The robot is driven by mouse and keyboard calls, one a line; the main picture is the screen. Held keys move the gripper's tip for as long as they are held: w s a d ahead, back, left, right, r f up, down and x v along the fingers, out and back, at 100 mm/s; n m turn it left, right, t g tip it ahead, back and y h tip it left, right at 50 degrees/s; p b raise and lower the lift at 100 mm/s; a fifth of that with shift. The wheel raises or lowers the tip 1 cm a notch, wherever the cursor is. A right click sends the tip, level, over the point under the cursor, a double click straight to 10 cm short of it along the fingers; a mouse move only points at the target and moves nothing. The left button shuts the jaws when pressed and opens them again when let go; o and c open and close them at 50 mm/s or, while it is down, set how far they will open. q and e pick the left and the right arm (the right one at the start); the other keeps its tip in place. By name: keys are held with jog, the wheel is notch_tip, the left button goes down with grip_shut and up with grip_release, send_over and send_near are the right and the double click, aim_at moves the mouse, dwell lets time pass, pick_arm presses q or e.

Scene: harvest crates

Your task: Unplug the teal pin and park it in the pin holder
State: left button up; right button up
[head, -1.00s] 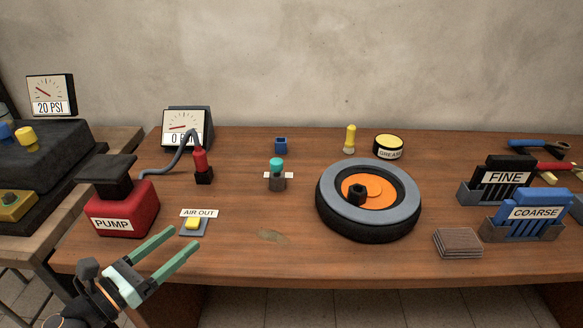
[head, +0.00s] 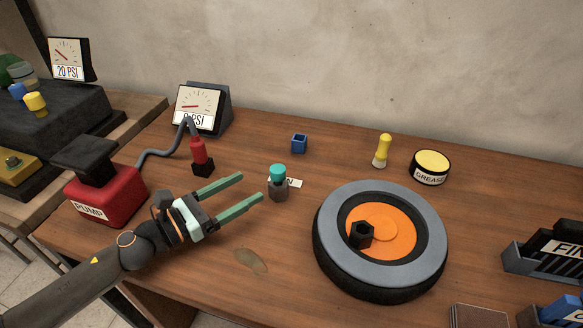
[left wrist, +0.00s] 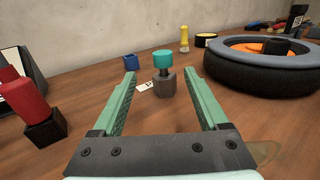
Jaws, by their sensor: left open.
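The teal pin (head: 278,170) stands upright in a small dark grey socket block (head: 278,190) on the wooden bench. The pin (left wrist: 163,60) and its socket (left wrist: 164,82) also show in the left wrist view, ahead of the fingertips. My left gripper (head: 252,188) is open and empty, its green fingers pointing at the pin from the left, a short gap away. In the left wrist view the fingers (left wrist: 163,76) frame the pin. A small blue open-topped cup (head: 299,144), which may be the pin holder, stands behind the pin; it also shows in the left wrist view (left wrist: 130,61). My right gripper is out of view.
A red pump (head: 105,195) with a hose, a red plug in a black block (head: 202,167) and a 0 PSI gauge (head: 198,107) stand left. The wheel (head: 335,265) is right of the pin. A yellow-topped bottle (head: 382,150) and grease tin (head: 430,168) stand behind it.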

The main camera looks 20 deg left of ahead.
aim_at(270, 186)
pick_arm(q)
jog(key=shift+w+d+r, duration=0.15)
jog(key=shift+w+d, duration=0.25)
jog(key=shift+w, duration=0.2)
jog(key=p+x, duration=0.1)
jog(key=x, duration=0.3)
jog(key=shift+w+p, duration=0.1)
jog(key=shift+p, duration=0.25)
jog(key=shift+x, duration=0.8)
jog(key=x, duration=0.2)
jog(key=p+x, duration=0.1)
jog(key=x, duration=0.1)
jog(key=shift+d+f, duration=0.2)
jog(key=shift+d, duration=0.1)
jog(key=shift+w+d, duration=0.15)
jog(key=shift+d, duration=0.05)
jog(key=shift+w+d+f, duration=0.1)
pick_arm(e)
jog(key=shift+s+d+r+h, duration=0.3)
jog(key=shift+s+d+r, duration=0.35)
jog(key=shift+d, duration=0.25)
pick_arm(q)
jog(key=shift+c, duration=0.4)
jog(key=c, duration=0.5)
grip_shut()
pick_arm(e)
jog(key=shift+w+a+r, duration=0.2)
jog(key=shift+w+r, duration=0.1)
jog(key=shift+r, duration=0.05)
